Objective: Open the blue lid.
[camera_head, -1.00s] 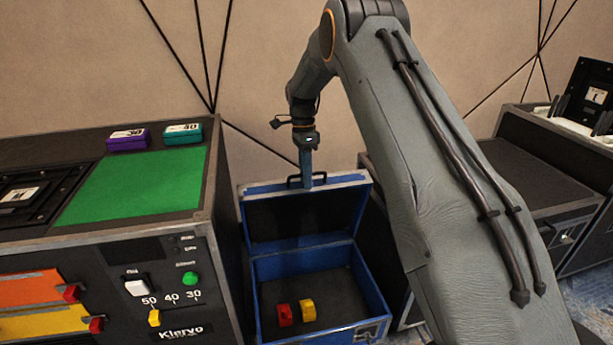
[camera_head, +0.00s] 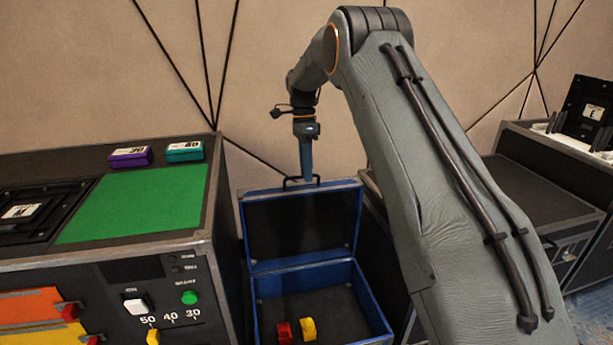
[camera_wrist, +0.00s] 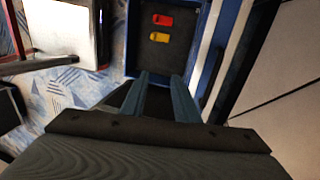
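The blue lid (camera_head: 352,215) stands raised at the back of the blue case, its dark inner face toward the head camera. A black handle (camera_head: 287,183) sits on its top edge. My gripper (camera_head: 307,178) points down at that edge, beside or behind the handle; contact cannot be told. In the wrist view my gripper (camera_wrist: 161,78) shows two blue fingers with a gap between them, and nothing is clearly held. The blue case (camera_head: 372,305) is open below; its rim also shows in the wrist view (camera_wrist: 196,40).
A red block (camera_head: 283,332) and a yellow block (camera_head: 308,329) lie inside the case. A black console (camera_head: 215,270) with a green pad (camera_head: 135,205) stands close on the left, carrying a purple box (camera_head: 130,156) and a teal box (camera_head: 184,151). The wall is close behind.

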